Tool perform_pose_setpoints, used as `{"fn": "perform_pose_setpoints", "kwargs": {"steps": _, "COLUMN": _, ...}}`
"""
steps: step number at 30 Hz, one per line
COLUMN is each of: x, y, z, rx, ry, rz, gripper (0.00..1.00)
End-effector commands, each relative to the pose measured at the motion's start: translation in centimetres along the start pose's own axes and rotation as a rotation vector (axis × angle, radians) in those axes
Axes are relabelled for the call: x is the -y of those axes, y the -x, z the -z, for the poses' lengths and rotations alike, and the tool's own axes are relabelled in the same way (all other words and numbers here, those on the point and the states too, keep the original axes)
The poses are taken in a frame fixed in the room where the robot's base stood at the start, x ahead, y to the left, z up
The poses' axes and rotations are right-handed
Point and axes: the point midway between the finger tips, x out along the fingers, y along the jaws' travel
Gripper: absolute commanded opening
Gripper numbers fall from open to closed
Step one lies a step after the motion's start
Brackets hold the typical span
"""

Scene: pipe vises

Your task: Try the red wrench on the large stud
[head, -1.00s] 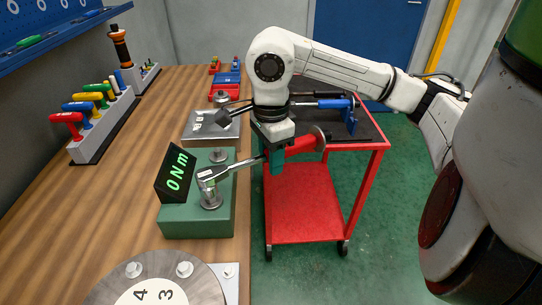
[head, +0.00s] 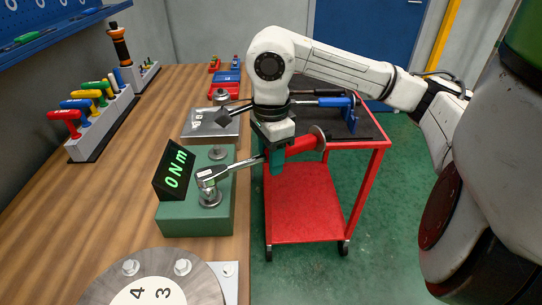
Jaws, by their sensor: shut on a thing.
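The red wrench has a red handle (head: 304,144) with a round disc at its far end, and a steel shaft and head (head: 208,176). My gripper (head: 277,158) is shut on the wrench near the handle's inner end, to the right of the green tester block (head: 195,222). A second stud (head: 218,153) stands bare at the back of the block. The block's display (head: 174,170) reads 0 Nm.
A numbered round plate (head: 153,290) with bolts lies at the front of the wooden bench. A steel plate (head: 208,128) lies behind the tester. A rack (head: 100,128) of coloured-handled tools stands at left. A red cart (head: 305,205) stands right of the bench.

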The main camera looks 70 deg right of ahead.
Motion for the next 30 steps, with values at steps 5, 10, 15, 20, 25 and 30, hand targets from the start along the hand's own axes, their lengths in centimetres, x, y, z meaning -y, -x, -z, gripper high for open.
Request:
{"fn": "perform_pose_setpoints", "kwargs": {"steps": 5, "x": 0.01, "y": -0.15, "z": 0.00, "rx": 0.000, "ry": 0.000, "rz": 0.001, "gripper": 0.00}}
{"fn": "perform_pose_setpoints", "kwargs": {"steps": 10, "x": 0.02, "y": -0.30, "z": 0.00, "rx": 0.000, "ry": 0.000, "rz": 0.001, "gripper": 0.00}}
{"fn": "perform_pose_setpoints", "kwargs": {"steps": 15, "x": 0.02, "y": -0.44, "z": 0.00, "rx": 0.000, "ry": 0.000, "rz": 0.001, "gripper": 0.00}}
{"fn": "perform_pose_setpoints", "kwargs": {"steps": 20, "x": 0.02, "y": -0.58, "z": 0.00, "rx": 0.000, "ry": 0.000, "rz": 0.001, "gripper": 0.00}}
{"fn": "perform_pose_setpoints", "kwargs": {"steps": 25, "x": 0.02, "y": -0.73, "z": 0.00, "rx": 0.000, "ry": 0.000, "rz": 0.001, "gripper": 0.00}}
{"fn": "perform_pose_setpoints", "kwargs": {"steps": 30, "x": 0.02, "y": -0.88, "z": 0.00, "rx": 0.000, "ry": 0.000, "rz": 0.001, "gripper": 0.00}}
